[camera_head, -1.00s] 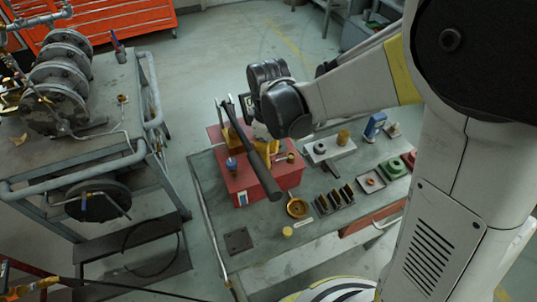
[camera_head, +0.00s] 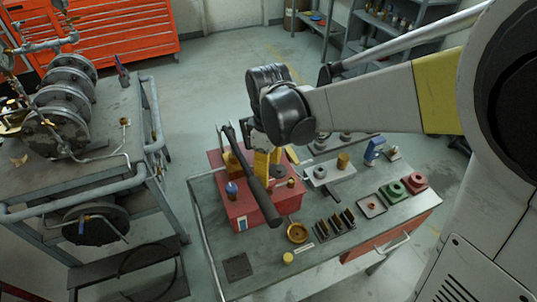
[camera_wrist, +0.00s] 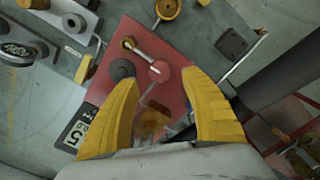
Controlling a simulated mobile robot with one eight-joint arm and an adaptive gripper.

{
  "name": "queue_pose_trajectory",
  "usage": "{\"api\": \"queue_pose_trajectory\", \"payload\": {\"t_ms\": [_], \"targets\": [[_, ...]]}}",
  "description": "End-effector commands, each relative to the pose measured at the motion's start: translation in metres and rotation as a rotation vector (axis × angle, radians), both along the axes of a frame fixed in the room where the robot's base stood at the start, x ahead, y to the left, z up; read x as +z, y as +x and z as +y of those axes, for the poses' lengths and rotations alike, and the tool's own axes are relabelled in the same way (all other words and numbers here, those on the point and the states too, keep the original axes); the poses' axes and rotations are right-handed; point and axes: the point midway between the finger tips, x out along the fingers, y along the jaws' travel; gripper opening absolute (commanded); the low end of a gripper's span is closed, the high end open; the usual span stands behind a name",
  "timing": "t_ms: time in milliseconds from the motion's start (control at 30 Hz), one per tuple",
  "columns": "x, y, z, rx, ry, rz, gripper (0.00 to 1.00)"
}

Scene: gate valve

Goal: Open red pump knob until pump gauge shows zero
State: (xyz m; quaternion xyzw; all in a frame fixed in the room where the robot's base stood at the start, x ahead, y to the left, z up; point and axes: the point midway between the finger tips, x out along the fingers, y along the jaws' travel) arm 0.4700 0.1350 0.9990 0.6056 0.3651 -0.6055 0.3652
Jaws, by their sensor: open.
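The red pump box (camera_head: 247,211) stands on the grey work table in the head view. A long black handle (camera_head: 258,180) slants across it. In the wrist view a round red knob (camera_wrist: 160,71) sits on the red pump top (camera_wrist: 130,27), beside a dark round part (camera_wrist: 122,69) and a brass fitting (camera_wrist: 127,43). My gripper (camera_wrist: 160,77) is open, its yellow fingers either side of the red knob in that view; contact cannot be told. In the head view my gripper (camera_head: 267,160) is over the pump, partly behind the handle. I cannot make out a readable pump gauge.
A brass dish (camera_head: 298,233), a black slotted rack (camera_head: 335,224) and green and red parts (camera_head: 394,189) lie on the table. A steel cart (camera_head: 150,130) with round discs stands left. An orange cabinet (camera_head: 120,32) is behind. Floor between cart and table is clear.

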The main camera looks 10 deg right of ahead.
Motion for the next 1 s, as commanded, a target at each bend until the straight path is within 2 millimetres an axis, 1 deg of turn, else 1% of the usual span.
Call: {"api": "queue_pose_trajectory", "payload": {"t_ms": [33, 100, 200, 333, 500, 867, 967, 1000], "targets": [[0.013, -0.001, 0.0, 0.0, 0.0, 0.0, 0.55], [0.028, 0.0, 0.0, 0.0, 0.0, 0.0, 0.55], [0.047, -0.001, 0.0, 0.0, 0.0, 0.0, 0.55], [0.064, 0.0, 0.0, 0.0, 0.0, 0.0, 0.55], [0.072, 0.0, 0.0, 0.0, 0.0, 0.0, 0.55], [0.072, 0.0, 0.0, 0.0, 0.0, 0.0, 0.55], [0.074, -0.003, -0.004, -0.022, 0.004, -0.012, 0.55], [0.077, -0.006, -0.009, -0.046, 0.008, -0.024, 0.55]]}}
